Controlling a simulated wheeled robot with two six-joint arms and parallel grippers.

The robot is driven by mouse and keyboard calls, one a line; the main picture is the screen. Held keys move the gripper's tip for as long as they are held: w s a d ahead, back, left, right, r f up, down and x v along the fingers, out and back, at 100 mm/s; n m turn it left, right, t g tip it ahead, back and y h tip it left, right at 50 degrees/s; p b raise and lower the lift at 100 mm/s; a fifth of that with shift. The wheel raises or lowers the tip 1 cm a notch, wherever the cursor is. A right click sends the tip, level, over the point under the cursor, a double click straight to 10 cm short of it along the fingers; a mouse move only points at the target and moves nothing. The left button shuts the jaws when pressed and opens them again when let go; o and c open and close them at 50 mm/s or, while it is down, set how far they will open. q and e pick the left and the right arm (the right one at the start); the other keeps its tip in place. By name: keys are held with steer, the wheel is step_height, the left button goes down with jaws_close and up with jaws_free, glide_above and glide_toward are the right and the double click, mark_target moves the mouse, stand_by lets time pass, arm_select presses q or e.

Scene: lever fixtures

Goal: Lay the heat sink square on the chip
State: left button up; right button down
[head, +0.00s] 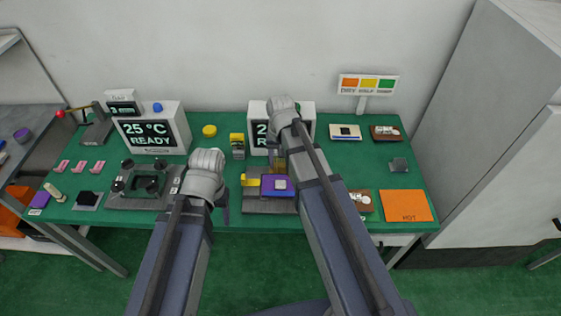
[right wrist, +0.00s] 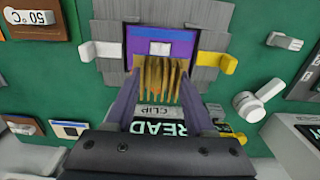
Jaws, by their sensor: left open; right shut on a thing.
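The heat sink is a gold-brown block with several fins (right wrist: 160,80), held between the fingers of my right gripper (right wrist: 163,100); in the head view it shows partly under that arm (head: 279,164). The chip (head: 281,185) is a small pale square on a purple board in a grey fixture; the right wrist view shows it too (right wrist: 160,48), just beyond the heat sink's fin ends. The heat sink appears apart from the chip, on the display side of it; its height is hard to judge. My left gripper (head: 222,208) is open and empty, left of the fixture; its fingers are partly hidden.
The fixture (head: 262,205) has a yellow lever (right wrist: 215,62) at one side and a white tab (right wrist: 105,50) at the other. A display box (head: 257,110) stands behind it. A second grey fixture (head: 125,200) is to the left, an orange HOT mat (head: 405,205) to the right.

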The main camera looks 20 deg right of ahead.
mark_target(281, 184)
steer(key=shift+f+b, duration=4.3)
steer(key=shift+f, duration=0.05)
steer(key=shift+c, duration=0.9)
jaws_free()
steer(key=shift+r, duration=0.1)
step_height(281, 184, up, 8)
steer(key=p, duration=0.8)
steer(key=s+a+n+h, duration=0.1)
steer(key=s+a+n, duration=0.6)
steer(key=s+a, duration=0.3)
steer(key=s, duration=0.4)
steer(key=shift+s+a, duration=0.15)
steer(key=shift+a, duration=0.05)
